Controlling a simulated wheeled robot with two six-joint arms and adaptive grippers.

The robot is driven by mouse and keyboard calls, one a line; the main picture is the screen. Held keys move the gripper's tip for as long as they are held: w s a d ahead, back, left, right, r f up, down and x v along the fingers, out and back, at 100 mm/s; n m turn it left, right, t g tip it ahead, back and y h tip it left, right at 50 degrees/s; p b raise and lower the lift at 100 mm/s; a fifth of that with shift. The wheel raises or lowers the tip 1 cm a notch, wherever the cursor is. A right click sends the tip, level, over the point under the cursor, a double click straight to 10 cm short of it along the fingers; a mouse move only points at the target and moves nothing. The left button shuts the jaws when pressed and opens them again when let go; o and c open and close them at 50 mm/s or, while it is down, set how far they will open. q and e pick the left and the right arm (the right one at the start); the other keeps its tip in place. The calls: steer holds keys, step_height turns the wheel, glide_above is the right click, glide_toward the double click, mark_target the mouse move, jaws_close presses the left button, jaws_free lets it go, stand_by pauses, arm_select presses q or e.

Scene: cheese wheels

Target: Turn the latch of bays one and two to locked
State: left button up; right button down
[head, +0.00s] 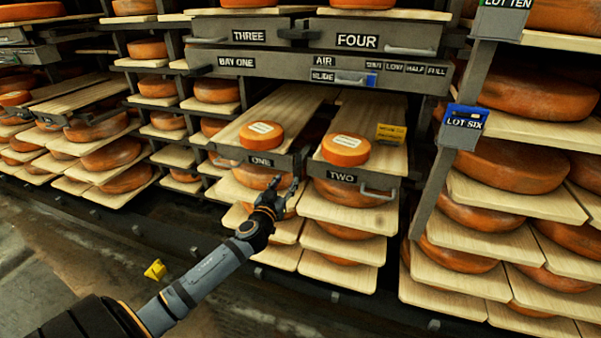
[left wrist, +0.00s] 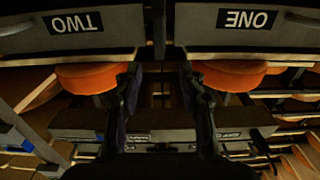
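The bay one tray (head: 262,161) and the bay two tray (head: 342,177) sit side by side with boards showing, each with a small labelled orange cheese on top. A dark lever-like part (head: 300,160) stands between the two fronts; I cannot tell whether it is a latch or how it is turned. My left gripper (head: 284,184) is just below and in front of the gap between ONE and TWO. Its fingers are apart and empty; the left wrist view shows the same spread fingers (left wrist: 158,75) between the upside-down ONE and TWO fronts. My right gripper is out of view.
Above hang a panel (head: 300,66) marked BAY ONE and AIR, and drawers THREE (head: 249,37) and FOUR (head: 357,41). A yellow tag (head: 391,133) lies on tray two. A post with a blue LOT SIX sign (head: 464,123) stands right. Cheese racks fill both sides.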

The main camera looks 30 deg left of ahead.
mark_target(295, 168)
arm_select(q)
steer(key=p+x, duration=0.1)
steer(key=x, duration=0.8)
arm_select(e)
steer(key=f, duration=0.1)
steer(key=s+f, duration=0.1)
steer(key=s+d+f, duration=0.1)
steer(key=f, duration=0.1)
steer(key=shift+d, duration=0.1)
arm_select(q)
steer(key=shift+f, duration=0.1)
jaws_close()
